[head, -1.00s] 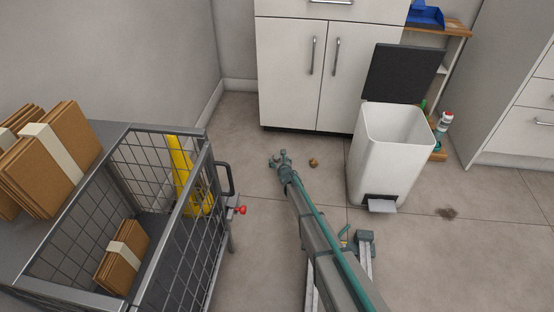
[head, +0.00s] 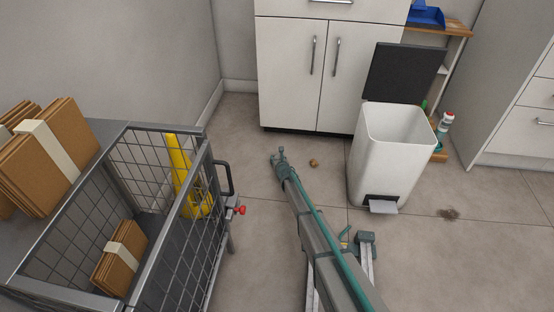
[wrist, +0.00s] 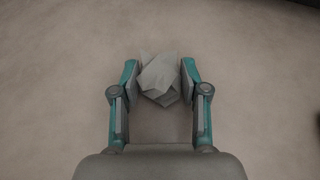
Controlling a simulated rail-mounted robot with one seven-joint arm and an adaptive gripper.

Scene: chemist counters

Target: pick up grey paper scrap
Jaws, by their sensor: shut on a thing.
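The grey paper scrap (wrist: 159,77) is a crumpled, angular grey piece in the wrist view, between the two fingertips. My gripper (wrist: 160,78) is shut on it, with a finger pad at each side of the scrap. In the head view my gripper (head: 279,157) is low over the floor, in front of the white cabinet. The scrap is too small or too hidden to make out in the head view.
A brown crumpled bit (head: 314,162) lies on the floor right of my gripper. A white bin (head: 385,160) with its dark lid (head: 404,72) open stands further right. A wire cart (head: 150,265) with cardboard stands at left.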

